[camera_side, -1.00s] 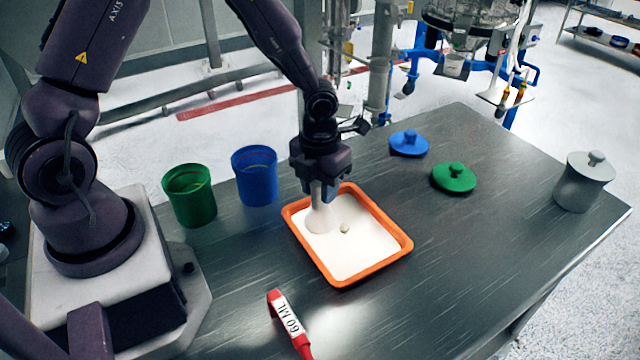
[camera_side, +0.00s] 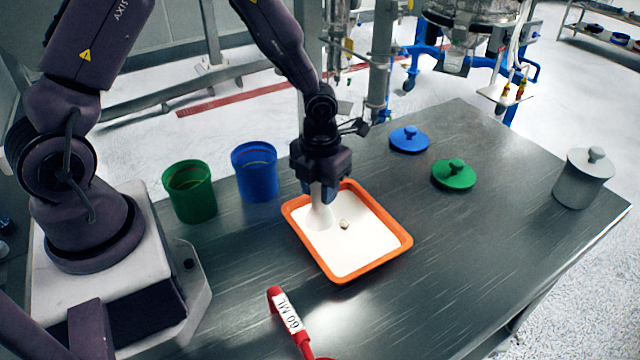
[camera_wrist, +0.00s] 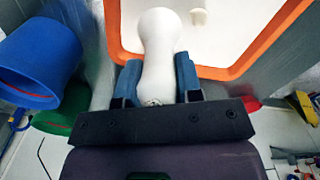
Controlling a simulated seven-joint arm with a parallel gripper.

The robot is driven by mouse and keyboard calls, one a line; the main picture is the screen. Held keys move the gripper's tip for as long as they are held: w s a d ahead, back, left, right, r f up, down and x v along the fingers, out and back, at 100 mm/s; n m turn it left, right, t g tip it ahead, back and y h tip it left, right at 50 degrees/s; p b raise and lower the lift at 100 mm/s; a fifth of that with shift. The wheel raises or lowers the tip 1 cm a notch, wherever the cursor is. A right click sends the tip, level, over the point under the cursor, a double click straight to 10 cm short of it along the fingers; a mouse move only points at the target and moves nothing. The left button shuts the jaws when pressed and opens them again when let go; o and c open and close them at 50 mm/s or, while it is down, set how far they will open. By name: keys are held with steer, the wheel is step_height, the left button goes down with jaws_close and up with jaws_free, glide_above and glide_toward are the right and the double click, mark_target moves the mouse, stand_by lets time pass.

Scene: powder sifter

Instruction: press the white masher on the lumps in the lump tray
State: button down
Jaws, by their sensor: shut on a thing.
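The orange lump tray (camera_side: 375,262) lies on the metal table with white powder in it. One small pale lump (camera_side: 344,225) sits on the powder near the middle; it also shows in the wrist view (camera_wrist: 199,17). My gripper (camera_side: 322,190) is over the tray's back-left part, shut on the white masher (camera_wrist: 158,50). The masher (camera_side: 320,215) points down, its wide end at or just above the powder, left of the lump and apart from it. I cannot tell whether it touches the powder. Anything under the masher is hidden.
A green cup (camera_side: 190,192) and a blue cup (camera_side: 256,172) stand left of the tray. A blue lid (camera_side: 409,141), a green lid (camera_side: 454,175) and a lidded grey jar (camera_side: 582,180) are to the right. A red-handled 60 ML scoop (camera_side: 290,318) lies in front.

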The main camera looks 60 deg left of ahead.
stand_by(0.4)
steer(key=shift+r, duration=3.8)
steer(key=shift+d+f, duration=0.1)
steer(key=shift+d, duration=0.2)
steer(key=w+d+f, duration=0.3)
steer(key=f, duration=0.3)
steer(key=shift+f, duration=0.7)
